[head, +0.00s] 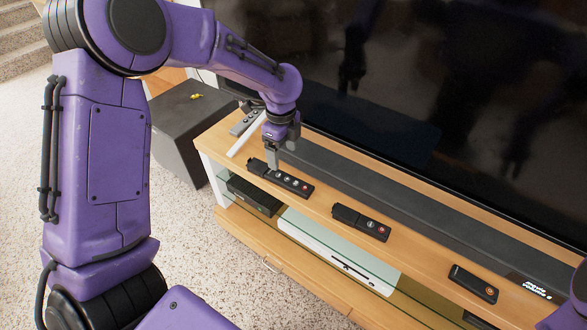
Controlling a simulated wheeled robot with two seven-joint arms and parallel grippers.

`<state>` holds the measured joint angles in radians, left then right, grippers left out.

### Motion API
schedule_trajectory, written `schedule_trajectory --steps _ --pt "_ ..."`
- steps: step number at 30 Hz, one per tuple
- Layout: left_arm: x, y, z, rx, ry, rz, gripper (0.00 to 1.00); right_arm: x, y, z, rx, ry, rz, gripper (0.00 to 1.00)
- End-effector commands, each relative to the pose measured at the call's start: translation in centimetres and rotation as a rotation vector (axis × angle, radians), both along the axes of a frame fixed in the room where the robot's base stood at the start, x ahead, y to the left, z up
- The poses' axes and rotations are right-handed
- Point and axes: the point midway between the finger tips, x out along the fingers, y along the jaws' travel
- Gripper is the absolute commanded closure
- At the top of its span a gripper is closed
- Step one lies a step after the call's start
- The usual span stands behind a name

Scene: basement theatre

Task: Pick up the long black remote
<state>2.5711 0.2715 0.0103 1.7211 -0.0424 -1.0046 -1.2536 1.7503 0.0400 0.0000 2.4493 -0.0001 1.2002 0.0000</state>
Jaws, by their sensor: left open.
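Several dark remotes lie on the wooden TV stand (325,198). The longest black remote (291,182), with a row of round buttons, lies near the stand's left end. My left gripper (271,166) points down at this remote's left part, with its fingertips at or just above it. The jaws are open; the fingers hide part of the remote, and I cannot tell whether they touch it. A shorter black remote (361,223) lies to the right, and another small black one (473,284) lies farther right. My right gripper is out of view.
A long dark soundbar (400,208) runs behind the remotes, before a large TV (430,90). A white stick-like object (248,138) and a grey remote (244,122) lie by the left end. A black speaker box (180,125) stands on the carpet. Shelves below hold devices.

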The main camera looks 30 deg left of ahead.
Motion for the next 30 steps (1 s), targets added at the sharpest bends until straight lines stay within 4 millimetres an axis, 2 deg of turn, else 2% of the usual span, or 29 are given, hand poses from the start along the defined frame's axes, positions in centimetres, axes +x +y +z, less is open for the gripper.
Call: schedule_trajectory --steps 7,14,21,27,28,30 --pt "0.1 -0.3 -4.2 0.001 0.003 -0.004 0.21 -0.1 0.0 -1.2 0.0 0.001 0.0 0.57" --pt "0.2 -0.3 -6.4 0.0 0.001 -0.005 0.21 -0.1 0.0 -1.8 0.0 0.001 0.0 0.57" --pt "0.3 -0.4 -10.5 0.001 0.001 -0.003 0.21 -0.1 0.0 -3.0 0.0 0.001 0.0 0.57" --pt "0.3 -0.3 -10.5 0.0 -0.002 -0.001 0.21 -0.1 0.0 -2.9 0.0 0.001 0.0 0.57" --pt "0.3 -0.3 -10.5 0.0 -0.001 -0.001 0.25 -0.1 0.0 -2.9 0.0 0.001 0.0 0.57" --pt "0.3 -0.3 -10.5 0.0 -0.001 -0.001 0.47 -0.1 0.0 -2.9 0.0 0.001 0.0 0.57"
